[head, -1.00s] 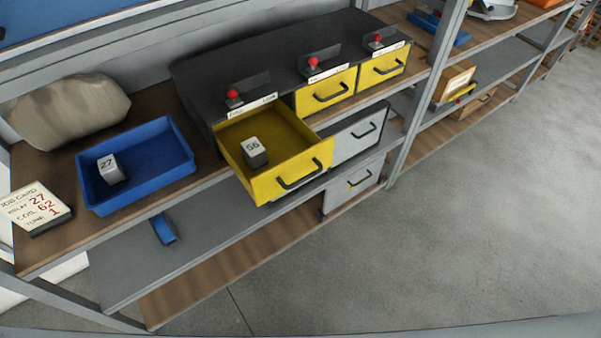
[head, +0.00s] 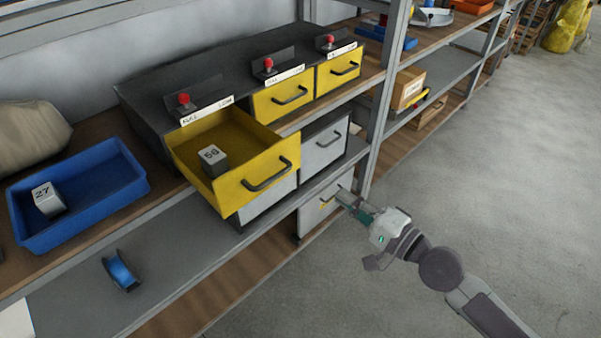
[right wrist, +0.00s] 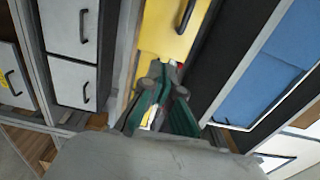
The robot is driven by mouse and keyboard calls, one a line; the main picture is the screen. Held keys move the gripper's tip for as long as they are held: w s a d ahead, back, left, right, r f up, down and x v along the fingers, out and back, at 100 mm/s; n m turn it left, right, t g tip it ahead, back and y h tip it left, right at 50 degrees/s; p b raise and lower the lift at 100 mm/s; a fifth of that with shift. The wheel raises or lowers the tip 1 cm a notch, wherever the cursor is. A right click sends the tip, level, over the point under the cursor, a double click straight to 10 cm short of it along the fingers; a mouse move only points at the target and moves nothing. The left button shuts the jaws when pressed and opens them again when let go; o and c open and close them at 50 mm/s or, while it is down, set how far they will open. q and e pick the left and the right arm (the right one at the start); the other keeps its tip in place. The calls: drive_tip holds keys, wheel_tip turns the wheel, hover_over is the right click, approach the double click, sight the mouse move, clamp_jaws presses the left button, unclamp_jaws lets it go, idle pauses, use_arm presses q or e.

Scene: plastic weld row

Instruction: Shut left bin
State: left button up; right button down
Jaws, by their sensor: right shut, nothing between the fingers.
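The left bin (head: 265,170) is a yellow drawer pulled well out of the dark cabinet (head: 150,110). A black bar handle (head: 268,175) is on its front, and a grey block marked 56 (head: 213,160) lies inside. My right gripper (head: 345,197) is shut and empty, low and to the right of the bin's front, apart from the handle. In the right wrist view its green fingers (right wrist: 166,85) point toward a yellow front (right wrist: 172,28) with a dark handle. My left gripper is not in view.
Two shut yellow drawers (head: 283,96) are right of the open bin, with grey-white drawers (head: 323,147) below. A blue tray (head: 95,185) holding a block marked 27 stands at left. A shelf upright (head: 378,120) is behind my right gripper. Open floor (head: 480,160) lies at right.

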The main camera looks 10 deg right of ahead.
sight(292, 160)
drive_tip(key=p+x, duration=0.3)
drive_tip(key=x, duration=1.1)
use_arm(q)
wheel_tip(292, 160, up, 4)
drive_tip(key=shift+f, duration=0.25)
